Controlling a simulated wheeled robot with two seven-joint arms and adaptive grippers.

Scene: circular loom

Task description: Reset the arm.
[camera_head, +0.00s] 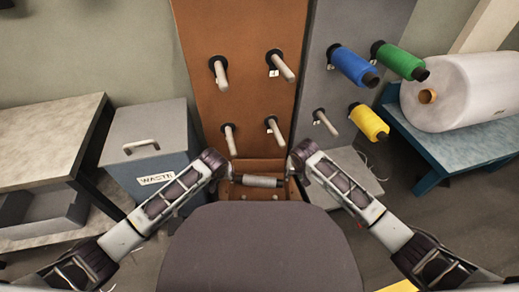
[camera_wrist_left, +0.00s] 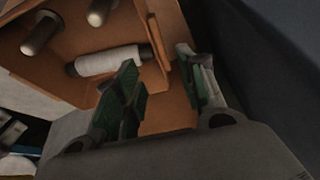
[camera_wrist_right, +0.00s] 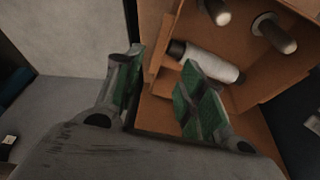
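My left arm comes in from the lower left of the head view. In the head view both arms end at either side of an orange-brown box (camera_head: 258,165) at the foot of the panel; the fingers are too small to make out there.
Bare pegs stick out of the brown panel (camera_head: 240,100). Blue (camera_head: 352,66), green (camera_head: 399,60) and yellow (camera_head: 368,122) spools sit on the grey panel. A waste bin (camera_head: 150,125) and table stand left. A large white roll (camera_head: 460,90) lies on a blue table right.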

